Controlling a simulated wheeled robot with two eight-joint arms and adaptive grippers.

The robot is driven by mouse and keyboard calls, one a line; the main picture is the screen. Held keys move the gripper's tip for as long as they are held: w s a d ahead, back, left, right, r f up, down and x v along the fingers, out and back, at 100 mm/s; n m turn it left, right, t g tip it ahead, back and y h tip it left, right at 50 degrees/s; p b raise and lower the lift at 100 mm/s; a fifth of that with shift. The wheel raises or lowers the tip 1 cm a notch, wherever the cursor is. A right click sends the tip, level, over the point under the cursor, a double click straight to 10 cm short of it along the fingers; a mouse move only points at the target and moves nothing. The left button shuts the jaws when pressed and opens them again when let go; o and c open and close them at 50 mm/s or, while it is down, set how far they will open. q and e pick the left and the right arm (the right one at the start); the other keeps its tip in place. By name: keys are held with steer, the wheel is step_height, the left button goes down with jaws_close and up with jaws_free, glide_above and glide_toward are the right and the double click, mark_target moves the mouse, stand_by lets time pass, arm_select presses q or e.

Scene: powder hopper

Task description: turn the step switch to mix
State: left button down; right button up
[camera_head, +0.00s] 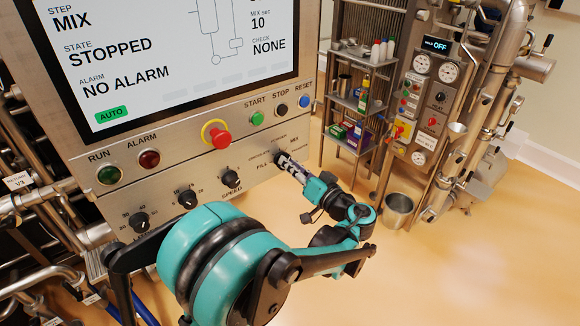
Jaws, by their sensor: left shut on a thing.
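The step switch (279,156) is a small dark knob at the right end of the lower row on the metal control panel (225,160). A MIX label shows just above and right of it. My left gripper (283,160) reaches up to the panel from the lower right and is shut on this knob. The fingers hide most of the knob, so its pointer cannot be read. The screen (170,60) above shows STEP MIX, STATE STOPPED and NO ALARM. My right gripper is out of view.
A red emergency button (219,138), a green start button (257,118), a black stop button (281,109) and a blue reset button (304,102) sit close above. The speed knob (230,177) is to the left. A shelf rack (350,110) stands right; the floor (480,260) is clear.

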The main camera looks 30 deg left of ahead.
arm_select(q)
steer(key=shift+m, duration=1.2)
steer(key=c, duration=1.5)
jaws_free()
steer(key=shift+c, duration=0.2)
steer(key=v, duration=1.2)
steer(key=shift+f, duration=0.1)
